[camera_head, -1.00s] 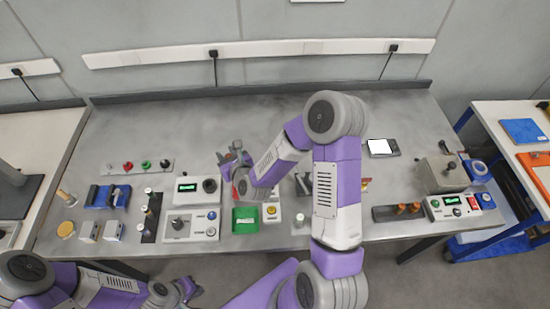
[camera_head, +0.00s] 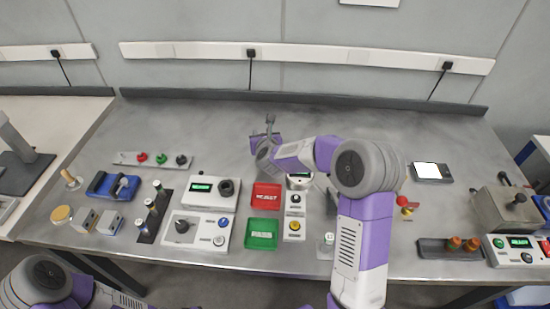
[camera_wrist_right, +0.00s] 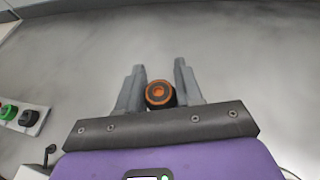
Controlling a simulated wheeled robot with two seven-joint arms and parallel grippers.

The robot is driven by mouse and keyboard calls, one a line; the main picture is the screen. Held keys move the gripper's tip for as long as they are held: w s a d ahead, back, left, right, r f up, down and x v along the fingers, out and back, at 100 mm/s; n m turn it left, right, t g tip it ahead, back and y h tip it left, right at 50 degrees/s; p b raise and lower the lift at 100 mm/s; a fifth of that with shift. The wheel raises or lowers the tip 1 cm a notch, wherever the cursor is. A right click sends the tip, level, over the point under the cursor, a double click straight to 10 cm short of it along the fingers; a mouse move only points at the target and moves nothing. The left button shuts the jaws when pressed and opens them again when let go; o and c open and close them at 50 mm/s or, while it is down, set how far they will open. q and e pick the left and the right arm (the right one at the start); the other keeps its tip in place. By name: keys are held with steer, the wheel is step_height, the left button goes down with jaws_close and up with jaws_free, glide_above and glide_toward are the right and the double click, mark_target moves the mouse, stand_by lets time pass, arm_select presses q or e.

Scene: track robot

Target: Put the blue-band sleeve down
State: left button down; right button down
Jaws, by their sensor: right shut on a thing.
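My right gripper (camera_head: 268,138) is over the back middle of the bench in the head view. In the right wrist view its two grey fingers (camera_wrist_right: 160,80) stand on either side of a round dark sleeve (camera_wrist_right: 159,94) with an orange ring on its end, and it is shut on this sleeve. No blue band shows on it. In the head view the sleeve is too small and covered to make out. I cannot tell whether it touches the bench. My left arm shows at the lower left of the head view, but its gripper is out of view.
A red tray (camera_head: 266,195) and a green tray (camera_head: 261,234) lie in front of the gripper. Control boxes (camera_head: 212,193) and a dark rack (camera_head: 153,217) stand left. A strip with coloured knobs (camera_head: 155,160) is at back left. Bare bench (camera_head: 350,120) lies behind and right.

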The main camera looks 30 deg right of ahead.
steer(key=shift+f+b, duration=0.85)
steer(key=shift+f, duration=2.3)
steer(key=shift+f+b, duration=0.15)
steer(key=shift+b, duration=0.15)
steer(key=c, duration=0.8)
jaws_free()
steer(key=shift+o, duration=0.3)
